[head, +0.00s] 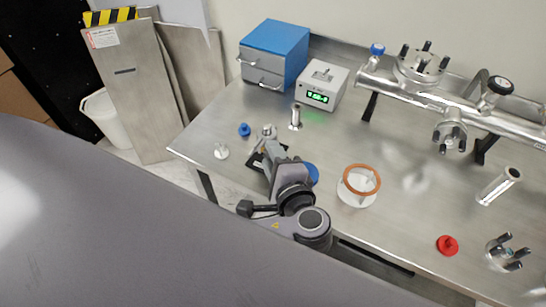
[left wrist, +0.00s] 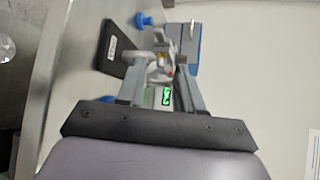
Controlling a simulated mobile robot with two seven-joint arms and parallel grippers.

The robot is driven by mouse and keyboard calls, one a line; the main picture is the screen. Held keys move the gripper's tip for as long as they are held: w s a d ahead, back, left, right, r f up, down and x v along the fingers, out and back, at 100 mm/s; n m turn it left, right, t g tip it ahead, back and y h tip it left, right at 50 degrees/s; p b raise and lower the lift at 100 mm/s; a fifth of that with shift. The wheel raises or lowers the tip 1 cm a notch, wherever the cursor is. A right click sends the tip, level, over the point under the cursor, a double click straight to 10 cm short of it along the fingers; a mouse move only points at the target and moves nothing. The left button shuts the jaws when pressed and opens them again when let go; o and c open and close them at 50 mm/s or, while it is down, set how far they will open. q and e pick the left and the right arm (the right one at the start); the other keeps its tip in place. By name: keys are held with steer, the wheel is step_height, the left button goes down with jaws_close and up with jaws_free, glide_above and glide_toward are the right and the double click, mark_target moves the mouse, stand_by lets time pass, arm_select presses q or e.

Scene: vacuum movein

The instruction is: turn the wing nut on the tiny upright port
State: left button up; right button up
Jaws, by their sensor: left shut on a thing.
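The tiny upright port (head: 269,131) is a small silvery metal fitting near the left part of the steel bench, just beyond my left gripper. My left gripper (head: 270,143) reaches it from the front, with its fingertips at the fitting. In the left wrist view, my left gripper (left wrist: 162,62) has its two grey fingers on either side of a small metal part (left wrist: 157,67). It is shut on what seems to be the wing nut, which the fingers mostly hide. My right gripper is not in view.
A black plate (left wrist: 117,49) lies beside the port. A short metal tube (head: 296,118) stands behind it, near the grey box with a green display (head: 322,86) and the blue drawer unit (head: 274,52).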

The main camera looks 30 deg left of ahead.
arm_select(q)
steer(key=m+g, duration=0.2)
steer(key=g+h, duration=0.1)
steer(key=shift+w+r+m+g, duration=0.25)
steer(key=shift+r+m+g, duration=0.05)
steer(key=shift+m+g, duration=0.1)
stand_by(0.4)
steer(key=o, duration=1.1)
steer(key=shift+c, duration=0.2)
steer(key=shift+r, duration=0.1)
